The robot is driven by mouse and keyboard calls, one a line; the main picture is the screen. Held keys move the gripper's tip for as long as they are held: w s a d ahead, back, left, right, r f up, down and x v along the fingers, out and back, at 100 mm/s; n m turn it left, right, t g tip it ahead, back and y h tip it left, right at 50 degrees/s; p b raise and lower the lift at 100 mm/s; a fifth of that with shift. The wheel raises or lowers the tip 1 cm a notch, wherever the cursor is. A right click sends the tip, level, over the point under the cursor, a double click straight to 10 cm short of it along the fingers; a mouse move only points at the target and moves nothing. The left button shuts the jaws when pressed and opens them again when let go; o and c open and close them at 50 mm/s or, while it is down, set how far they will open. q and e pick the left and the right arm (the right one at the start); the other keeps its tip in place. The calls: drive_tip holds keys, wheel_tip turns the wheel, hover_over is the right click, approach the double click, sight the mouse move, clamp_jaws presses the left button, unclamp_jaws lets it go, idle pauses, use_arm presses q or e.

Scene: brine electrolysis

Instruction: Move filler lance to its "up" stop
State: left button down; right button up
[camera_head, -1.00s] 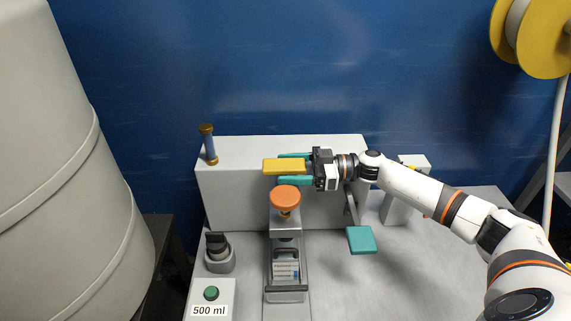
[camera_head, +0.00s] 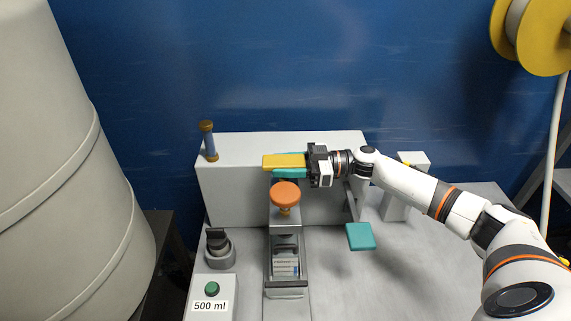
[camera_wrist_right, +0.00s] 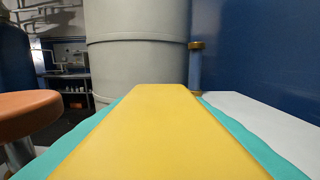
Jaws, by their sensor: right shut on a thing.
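The yellow bar (camera_head: 283,161), which looks like the filler lance's handle, sticks out level near the top of the grey machine housing (camera_head: 235,185). My right gripper (camera_head: 290,166) reaches in from the right, with its teal fingers shut on the yellow bar. In the right wrist view the yellow bar (camera_wrist_right: 155,135) fills the middle, with a teal finger along each side. An orange round knob (camera_head: 286,194) stands just below and in front of the bar. It also shows at the left of the wrist view (camera_wrist_right: 25,115). My left gripper is not in view.
A teal paddle (camera_head: 360,236) hangs at the right on a grey arm. A green button (camera_head: 212,289) with a 500 ml label and a black knob (camera_head: 217,240) are at the left. A blue cylinder with brown caps (camera_head: 207,141) stands on the housing. A big grey tank (camera_head: 75,160) fills the left.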

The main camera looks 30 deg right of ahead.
wheel_tip(320, 180, up, 5)
drive_tip(key=p, duration=0.3)
drive_tip(key=shift+f, duration=0.2)
drive_tip(key=shift+w, duration=0.1)
drive_tip(key=o, duration=1.4)
drive_tip(key=shift+f, duration=0.1)
drive_tip(key=shift+d+f, duration=0.1)
drive_tip(key=shift+d, duration=0.05)
drive_tip(key=shift+b+v, duration=2.1)
drive_tip(key=shift+v, duration=3.85)
